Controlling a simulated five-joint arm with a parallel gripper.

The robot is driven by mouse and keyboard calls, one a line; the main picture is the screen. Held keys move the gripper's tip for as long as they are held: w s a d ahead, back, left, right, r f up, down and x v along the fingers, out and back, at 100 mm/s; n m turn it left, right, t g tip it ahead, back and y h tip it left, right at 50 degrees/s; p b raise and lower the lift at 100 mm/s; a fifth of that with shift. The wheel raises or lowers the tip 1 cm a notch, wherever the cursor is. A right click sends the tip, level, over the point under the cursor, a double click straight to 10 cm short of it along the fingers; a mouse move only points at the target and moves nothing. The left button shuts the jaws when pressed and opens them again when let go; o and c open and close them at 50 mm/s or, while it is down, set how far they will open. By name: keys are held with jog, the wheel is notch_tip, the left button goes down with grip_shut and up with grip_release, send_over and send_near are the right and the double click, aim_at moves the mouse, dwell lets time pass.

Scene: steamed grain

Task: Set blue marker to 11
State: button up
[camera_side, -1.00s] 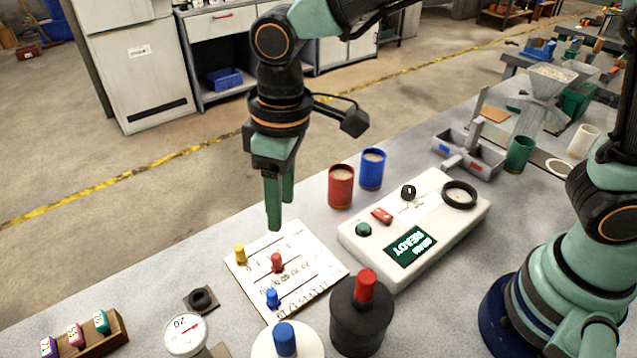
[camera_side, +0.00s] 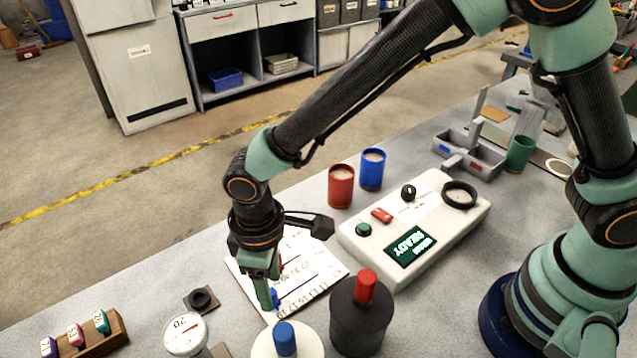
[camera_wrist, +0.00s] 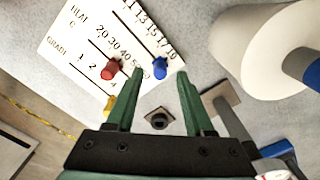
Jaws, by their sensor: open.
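The white marker board (camera_side: 318,258) lies on the table with printed number rows and slots. The blue marker (camera_side: 274,297) stands in the row labelled from 11 upward, near its high end beside about 17 to 19 in the wrist view (camera_wrist: 160,67). My gripper (camera_side: 265,302) is open and low over the board, its fingers partly hiding the blue marker in the side view. In the wrist view the marker appears between the two fingertips (camera_wrist: 157,75); I cannot tell whether they touch it.
The red marker (camera_wrist: 112,68) and yellow marker (camera_wrist: 109,103) stand in the other rows. A dark pot with a red knob (camera_side: 362,312) and a white one with a blue knob (camera_side: 285,340) stand close by. A dial gauge (camera_side: 186,334) and control box (camera_side: 445,238) flank the board.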

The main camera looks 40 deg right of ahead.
jog(key=shift+f, duration=0.8)
grip_shut()
dwell(1.0)
